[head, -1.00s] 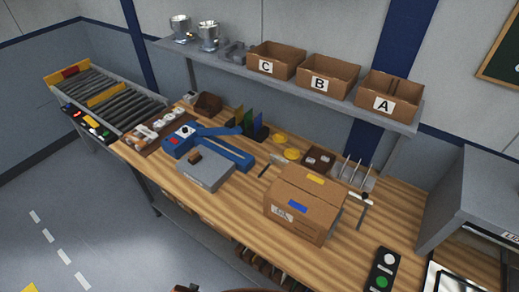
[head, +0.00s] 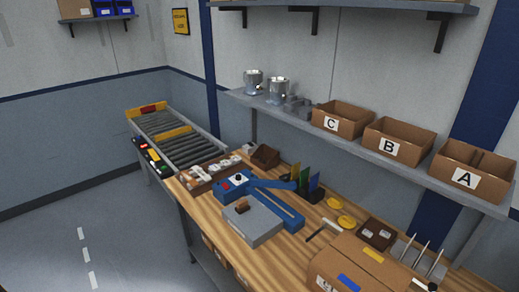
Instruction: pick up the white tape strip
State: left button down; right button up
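I cannot single out a white tape strip with certainty. A cardboard carton (head: 330,262) at the bottom right of the head view bears a yellow strip (head: 373,254), a blue strip (head: 349,282) and a white marked patch (head: 324,284) at the frame's lower edge. The patch looks like a label. A small thin tool (head: 322,229) with a pale part lies left of the carton, too small to identify. Neither of my grippers shows in the head view.
A blue device (head: 290,217) with a long arm and a grey box (head: 252,224) stand on the wooden bench (head: 207,212). Bins C (head: 343,108), B (head: 412,131) and A (head: 487,156) sit on the shelf above. A roller conveyor (head: 173,135) stands at the left.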

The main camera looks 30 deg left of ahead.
aim_at(199, 170)
jog(key=u, duration=1.4)
